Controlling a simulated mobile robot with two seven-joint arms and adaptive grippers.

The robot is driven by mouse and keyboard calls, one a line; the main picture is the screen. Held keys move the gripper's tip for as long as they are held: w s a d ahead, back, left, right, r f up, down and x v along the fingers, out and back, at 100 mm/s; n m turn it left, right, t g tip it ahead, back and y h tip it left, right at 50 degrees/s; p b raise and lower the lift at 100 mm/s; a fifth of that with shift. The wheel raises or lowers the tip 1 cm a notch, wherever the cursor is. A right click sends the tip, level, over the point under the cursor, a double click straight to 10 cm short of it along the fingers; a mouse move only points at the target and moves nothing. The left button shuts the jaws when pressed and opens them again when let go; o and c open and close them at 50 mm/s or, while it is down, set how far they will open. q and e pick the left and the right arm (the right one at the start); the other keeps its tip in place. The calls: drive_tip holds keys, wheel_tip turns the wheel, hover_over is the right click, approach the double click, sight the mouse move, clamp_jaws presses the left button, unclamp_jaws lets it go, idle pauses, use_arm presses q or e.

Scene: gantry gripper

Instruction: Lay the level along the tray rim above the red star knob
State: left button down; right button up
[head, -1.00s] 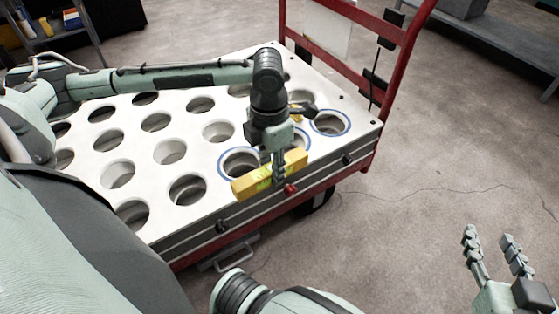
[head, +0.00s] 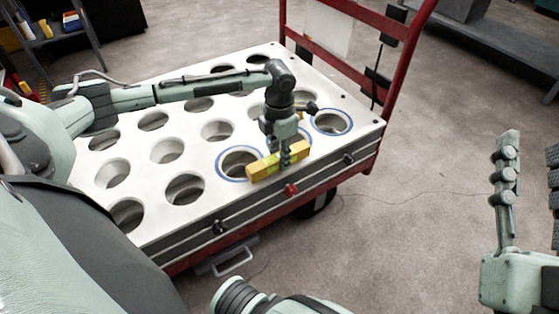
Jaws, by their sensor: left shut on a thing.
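The yellow level (head: 264,170) is in my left gripper (head: 286,160), which is shut on it near its middle. The level lies roughly along the front rim of the white tray (head: 205,214), above and a little behind the red star knob (head: 291,190). I cannot tell whether it touches the tray top. The red knob is on the tray's front side and is fully in view. My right gripper (head: 530,190) is open and empty over the floor at the right, partly cut off by the picture edge.
The tray has many round holes, some ringed in blue (head: 239,165), and sits on a cart with a red frame (head: 410,40). Black knobs (head: 220,227) flank the red one. A shelf (head: 60,40) stands at the back left. The floor at the right is clear.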

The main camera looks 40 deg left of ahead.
use_arm(q)
drive_tip(key=shift+f, duration=0.5)
use_arm(e)
drive_tip(key=shift+d+r, duration=0.15)
drive_tip(key=shift+r, duration=0.15)
use_arm(q)
drive_tip(key=c, duration=1.2)
unclamp_jaws()
drive_tip(key=shift+f, duration=0.15)
use_arm(e)
drive_tip(key=shift+f, duration=0.1)
